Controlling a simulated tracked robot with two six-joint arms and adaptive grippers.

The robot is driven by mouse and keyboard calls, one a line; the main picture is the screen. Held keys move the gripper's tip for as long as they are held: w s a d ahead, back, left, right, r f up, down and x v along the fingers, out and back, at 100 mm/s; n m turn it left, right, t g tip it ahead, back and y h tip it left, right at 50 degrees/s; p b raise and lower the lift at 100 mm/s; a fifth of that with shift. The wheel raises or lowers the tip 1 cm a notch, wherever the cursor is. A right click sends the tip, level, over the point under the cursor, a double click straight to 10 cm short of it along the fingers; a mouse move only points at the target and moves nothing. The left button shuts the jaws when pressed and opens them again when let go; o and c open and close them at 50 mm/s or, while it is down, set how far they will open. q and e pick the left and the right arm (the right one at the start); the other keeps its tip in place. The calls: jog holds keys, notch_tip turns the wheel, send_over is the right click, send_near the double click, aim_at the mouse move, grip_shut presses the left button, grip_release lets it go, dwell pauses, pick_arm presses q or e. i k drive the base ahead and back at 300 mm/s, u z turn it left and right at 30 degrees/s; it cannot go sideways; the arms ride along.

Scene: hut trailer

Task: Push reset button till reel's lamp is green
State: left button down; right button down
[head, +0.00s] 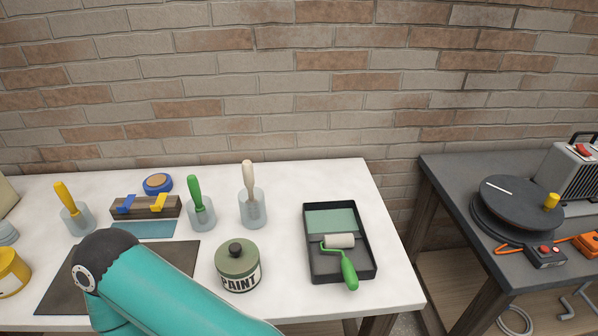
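A dark round reel (520,205) with a yellow knob (551,202) lies on the dark table at the right. At its front right edge sits a small dark box (546,260) with a red button (543,249) on top. Which button is the reset button is not marked clearly. I cannot make out the reel's lamp or its colour. A teal link of my arm crosses the lower left of the view. Neither gripper shows, and both are far from the reel or outside the picture.
A grey machine (571,170) with a red switch stands behind the reel, and an orange tool (587,243) lies right of the small box. The white table (295,225) holds a paint can (238,268), roller tray (312,262) and brushes in cups. A gap separates the tables.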

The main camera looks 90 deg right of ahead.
aim_at(544, 249)
jog(key=z, duration=0.2)
jog(key=i, duration=0.25)
jog(key=z, duration=3.45)
jog(key=i, duration=0.35)
jog(key=z, duration=1.5)
jog(key=k, duration=0.65)
jog(key=z, duration=0.45)
jog(key=i, duration=1.65)
jog(key=u, duration=0.5)
